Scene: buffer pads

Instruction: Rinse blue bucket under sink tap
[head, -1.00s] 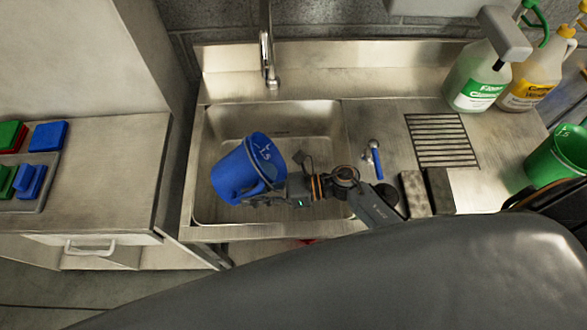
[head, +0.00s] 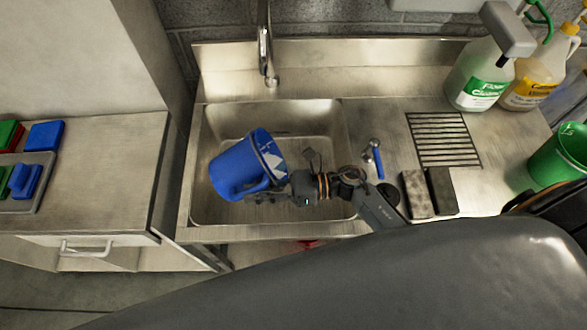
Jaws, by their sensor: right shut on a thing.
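The blue bucket (head: 240,168) is tilted over the sink basin (head: 316,135), with its open mouth facing right and toward the back. My right gripper (head: 268,192) is shut on the bucket at its lower right side; the fingertips are partly hidden against it. The metal sink tap (head: 265,45) stands at the back of the sink, above and behind the bucket. No water stream shows from it. A small blue-handled lever (head: 375,158) sits on the counter right of the basin. My left gripper is not in view.
A side counter (head: 105,170) at left holds a tray with coloured pads.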

